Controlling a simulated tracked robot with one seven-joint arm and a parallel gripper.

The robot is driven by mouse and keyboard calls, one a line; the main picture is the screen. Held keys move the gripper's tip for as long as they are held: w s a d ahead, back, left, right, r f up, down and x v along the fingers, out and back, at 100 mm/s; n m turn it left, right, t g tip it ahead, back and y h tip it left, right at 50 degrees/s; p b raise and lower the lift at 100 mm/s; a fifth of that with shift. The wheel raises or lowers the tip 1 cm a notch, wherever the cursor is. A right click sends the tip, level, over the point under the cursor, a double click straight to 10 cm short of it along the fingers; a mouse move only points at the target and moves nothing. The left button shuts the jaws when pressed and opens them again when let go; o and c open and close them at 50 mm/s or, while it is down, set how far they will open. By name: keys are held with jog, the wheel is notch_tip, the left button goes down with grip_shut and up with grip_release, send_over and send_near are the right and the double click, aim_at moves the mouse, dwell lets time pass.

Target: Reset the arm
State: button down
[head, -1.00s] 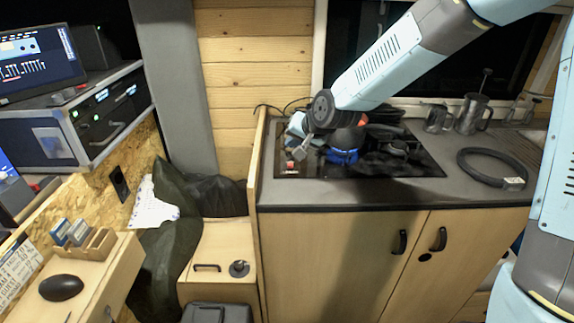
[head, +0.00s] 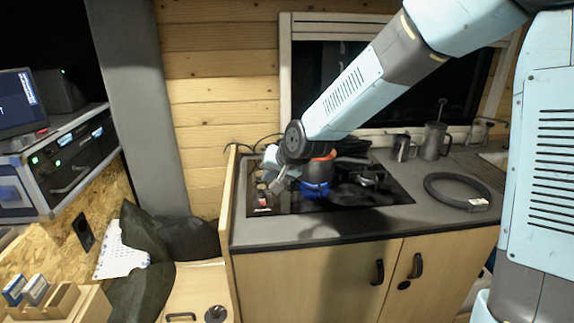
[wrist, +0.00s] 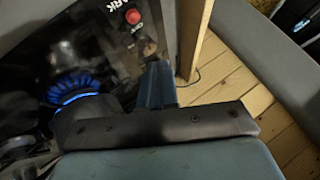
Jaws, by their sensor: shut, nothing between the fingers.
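My arm comes down from the upper right in the head view, with its wrist bent over the left part of the black hob (head: 385,197). My gripper (head: 276,185) hangs at the end of it, above the hob's left edge. Its fingers (wrist: 157,88) show in the wrist view as one narrow blue-grey block, shut with nothing held. In the wrist view a ring of blue flame-like light (wrist: 72,88) and a red button (wrist: 133,16) lie left of the fingers.
A low wooden side panel (head: 229,195) borders the counter (head: 300,232) on its left. Equipment boxes (head: 75,160) are at left.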

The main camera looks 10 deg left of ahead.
jog(key=s+d+r+h, duration=0.2)
jog(key=s+d+r, duration=0.1)
jog(key=d, duration=0.5)
jog(key=s+d+r+h, duration=0.2)
jog(key=s+d+r, duration=0.15)
jog(key=d, duration=0.35)
jog(key=s+d+r+h, duration=0.15)
jog(key=d+r, duration=0.25)
jog(key=d, duration=0.4)
jog(key=s+d+r+m, duration=0.1)
jog(key=s+d+r, duration=0.2)
jog(key=s+d, duration=1)
jog(key=s+h, duration=0.1)
jog(key=s, duration=0.3)
jog(key=shift+s+d, duration=0.15)
